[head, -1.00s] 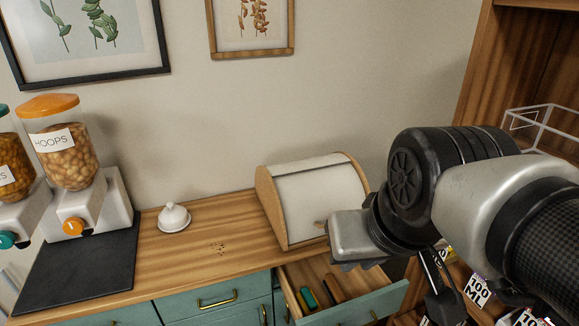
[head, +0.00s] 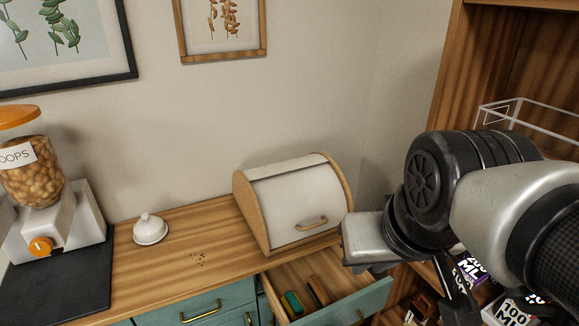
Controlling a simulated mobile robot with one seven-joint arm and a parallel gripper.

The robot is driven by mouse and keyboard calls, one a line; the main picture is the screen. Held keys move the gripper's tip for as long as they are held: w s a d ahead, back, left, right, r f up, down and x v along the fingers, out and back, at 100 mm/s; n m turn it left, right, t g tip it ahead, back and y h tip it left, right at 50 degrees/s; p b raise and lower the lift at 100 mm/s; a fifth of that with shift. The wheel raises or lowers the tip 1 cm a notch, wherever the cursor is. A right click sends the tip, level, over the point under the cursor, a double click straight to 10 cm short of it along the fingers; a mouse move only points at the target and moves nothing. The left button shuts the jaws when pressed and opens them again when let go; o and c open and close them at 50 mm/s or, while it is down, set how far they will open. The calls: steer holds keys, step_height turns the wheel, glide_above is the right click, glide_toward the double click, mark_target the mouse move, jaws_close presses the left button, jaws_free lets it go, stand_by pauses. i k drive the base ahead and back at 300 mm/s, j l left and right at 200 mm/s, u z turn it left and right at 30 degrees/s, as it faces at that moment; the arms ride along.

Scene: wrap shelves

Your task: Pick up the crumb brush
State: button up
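No object in view can be made out for certain as the crumb brush. An open drawer (head: 350,300) under the counter holds a small green item (head: 292,303) with a paler end and a brown item (head: 318,290) beside it. Either could be the brush; their shapes are too small to tell. My gripper (head: 456,296) hangs at the right, seen in part below my wrist, to the right of the drawer. Its fingertips are not clear, so whether it is open or shut does not show. I see nothing held in it.
A bread bin (head: 298,205) stands on the wooden counter (head: 165,285), behind the drawer. A white domed dish (head: 150,229), crumbs (head: 198,258) and a cereal dispenser (head: 45,215) are to the left. A wooden shelf (head: 455,100) with a wire basket (head: 530,125) and boxes rises at right.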

mark_target(320, 293)
steer(key=i+j+z, duration=0.1)
steer(key=z, duration=0.3)
steer(key=j+z, duration=0.2)
steer(key=z, duration=0.15)
steer(key=j+z, duration=0.2)
steer(key=z, duration=0.2)
steer(key=j+z, duration=0.2)
steer(key=z, duration=0.15)
steer(key=i, duration=0.05)
